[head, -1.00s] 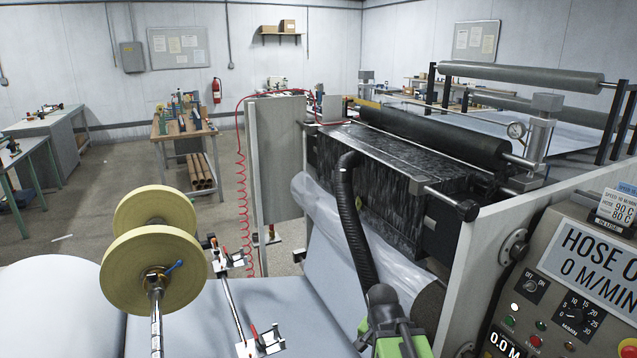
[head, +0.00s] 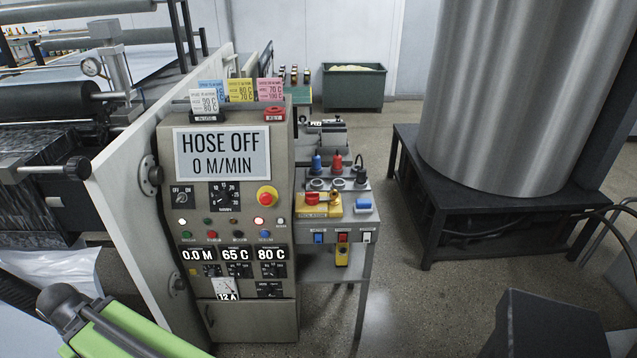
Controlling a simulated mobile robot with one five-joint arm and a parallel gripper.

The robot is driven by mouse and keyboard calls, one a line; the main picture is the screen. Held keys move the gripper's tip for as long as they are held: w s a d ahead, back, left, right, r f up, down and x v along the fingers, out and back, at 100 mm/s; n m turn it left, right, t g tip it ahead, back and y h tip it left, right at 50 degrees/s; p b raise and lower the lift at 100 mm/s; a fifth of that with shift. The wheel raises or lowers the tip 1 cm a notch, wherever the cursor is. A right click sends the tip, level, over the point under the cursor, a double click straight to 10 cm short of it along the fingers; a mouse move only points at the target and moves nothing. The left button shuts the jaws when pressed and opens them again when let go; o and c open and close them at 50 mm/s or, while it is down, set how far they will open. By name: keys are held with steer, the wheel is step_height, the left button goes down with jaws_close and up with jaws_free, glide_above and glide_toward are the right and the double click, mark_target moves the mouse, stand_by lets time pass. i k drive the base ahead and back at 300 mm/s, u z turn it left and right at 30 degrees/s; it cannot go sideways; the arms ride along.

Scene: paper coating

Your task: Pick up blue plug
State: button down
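The blue plug (head: 316,163) stands upright toward the back of a small grey side bench, to the right of the control cabinet. It is small in the head view, and I cannot tell whether it sits in a socket. A similar red plug (head: 337,163) stands just to its right, and a black one (head: 360,174) with a cable is farther right. My gripper does not show in the head view, so its state and place are hidden.
The control cabinet (head: 222,268) reads HOSE OFF. The grey bench (head: 365,222) carries a yellow device (head: 333,207) with a red knob. A large metal cylinder (head: 490,100) on a dark stand is at right. Floor (head: 400,290) is clear before the bench.

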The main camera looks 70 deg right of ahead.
mark_target(316, 161)
steer(key=z, duration=4.8)
steer(key=i, duration=0.1)
steer(key=u, duration=2.4)
steer(key=k, duration=0.95)
steer(key=u, duration=0.2)
steer(key=i, duration=0.9)
steer(key=z, duration=0.1)
